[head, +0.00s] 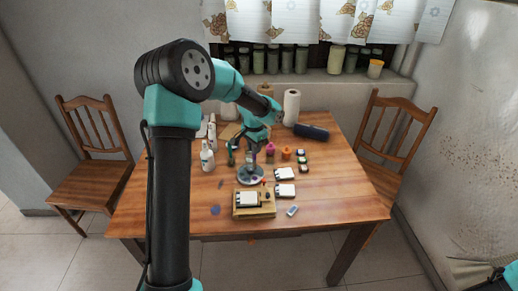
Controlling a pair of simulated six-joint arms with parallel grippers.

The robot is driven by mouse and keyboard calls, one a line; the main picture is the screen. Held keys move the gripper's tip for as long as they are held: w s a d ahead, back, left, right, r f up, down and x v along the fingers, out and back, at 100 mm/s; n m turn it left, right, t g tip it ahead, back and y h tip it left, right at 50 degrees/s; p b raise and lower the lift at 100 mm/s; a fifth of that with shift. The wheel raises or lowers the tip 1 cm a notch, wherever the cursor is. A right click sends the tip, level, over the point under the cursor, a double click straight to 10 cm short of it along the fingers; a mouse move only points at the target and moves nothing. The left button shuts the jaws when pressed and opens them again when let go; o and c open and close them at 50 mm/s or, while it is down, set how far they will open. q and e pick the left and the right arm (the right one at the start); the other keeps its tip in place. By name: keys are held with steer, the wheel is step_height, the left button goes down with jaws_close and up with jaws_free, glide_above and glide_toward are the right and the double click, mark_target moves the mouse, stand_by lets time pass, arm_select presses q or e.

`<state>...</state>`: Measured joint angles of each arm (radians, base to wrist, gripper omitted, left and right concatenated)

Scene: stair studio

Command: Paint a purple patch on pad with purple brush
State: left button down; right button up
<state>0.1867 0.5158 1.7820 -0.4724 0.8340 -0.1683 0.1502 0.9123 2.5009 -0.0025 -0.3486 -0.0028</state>
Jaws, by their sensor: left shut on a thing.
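My left gripper (253,152) reaches over the table from the back, pointing down above a round grey dish (250,180). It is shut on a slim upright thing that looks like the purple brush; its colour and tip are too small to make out.
White pads (285,190) lie right of the block. A pink-purple bottle (270,154), an orange pot (286,154) and several small dark blocks (301,160) stand behind. A white bottle (207,158) stands left, a paper roll (291,108) at the back.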

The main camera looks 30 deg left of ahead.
mark_target(255, 159)
arm_select(q)
steer(key=shift+f, duration=0.15)
steer(key=shift+f, duration=2.85)
steer(key=shift+f, duration=0.65)
stand_by(0.5)
steer(key=shift+r, duration=0.1)
steer(key=shift+r, duration=3.5)
steer(key=d, duration=2.3)
steer(key=shift+w, duration=0.3)
